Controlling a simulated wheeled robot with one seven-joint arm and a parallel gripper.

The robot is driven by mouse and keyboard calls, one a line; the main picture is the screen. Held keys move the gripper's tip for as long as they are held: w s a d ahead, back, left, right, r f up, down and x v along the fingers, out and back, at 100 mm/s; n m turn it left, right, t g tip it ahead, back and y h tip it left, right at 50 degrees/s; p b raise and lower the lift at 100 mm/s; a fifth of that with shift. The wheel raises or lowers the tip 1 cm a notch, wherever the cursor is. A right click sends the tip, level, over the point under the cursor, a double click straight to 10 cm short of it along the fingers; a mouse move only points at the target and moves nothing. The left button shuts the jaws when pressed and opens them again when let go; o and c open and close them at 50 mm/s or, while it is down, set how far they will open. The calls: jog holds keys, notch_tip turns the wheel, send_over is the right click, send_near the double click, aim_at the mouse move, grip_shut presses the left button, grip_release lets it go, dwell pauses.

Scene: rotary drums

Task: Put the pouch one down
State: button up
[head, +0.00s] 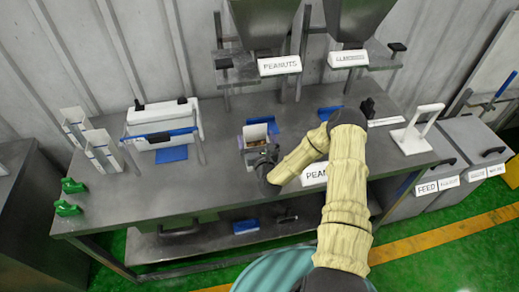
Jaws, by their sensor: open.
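My gripper (267,158) is low over the middle of the grey workbench (190,200), its dark end pointing down and to the left. It is open, but its fingertips are small and partly hidden by its own body. Just behind it is a blue-and-white open-topped item (259,131), with something brownish beside the gripper. I cannot tell whether this is the pouch, or whether the gripper touches it. No pouch can be made out with certainty.
Two hoppers hang at the back, one with a peanuts sign (279,65). A white machine with a blue bar (163,122) and white upright holders (75,127) stand left. Green clamps (68,208) sit at the left edge. A white stand (417,130) is right. Grey feed bins (437,182) stand beyond.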

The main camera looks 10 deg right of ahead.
jog(key=shift+s+f, duration=0.1)
jog(key=shift+s, duration=0.3)
jog(key=s+b, duration=0.4)
jog(key=s, duration=0.7)
jog(key=shift+s, duration=0.1)
